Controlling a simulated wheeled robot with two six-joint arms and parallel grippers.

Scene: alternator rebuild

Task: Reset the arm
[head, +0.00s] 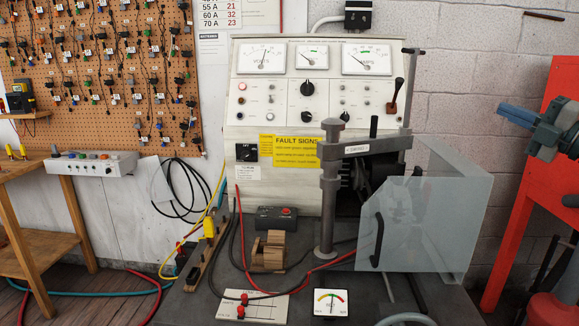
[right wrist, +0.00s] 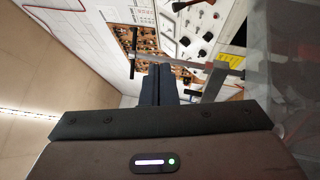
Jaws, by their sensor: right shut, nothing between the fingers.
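My right gripper (head: 504,108) is at the upper right of the head view, its fingers pointing left. It is in front of the grey block wall, above and to the right of the clear guard box (head: 425,215). In the right wrist view its dark fingers (right wrist: 160,84) are together, with nothing between them. It looks apart from the bench and the guard. My left gripper is not in view.
A test bench with a meter panel (head: 312,90) stands in the middle, with a grey post and clamp (head: 329,190). Cables and small parts lie on its top. A pegboard (head: 100,70) hangs left above a wooden table (head: 40,245). A red frame (head: 515,215) stands right.

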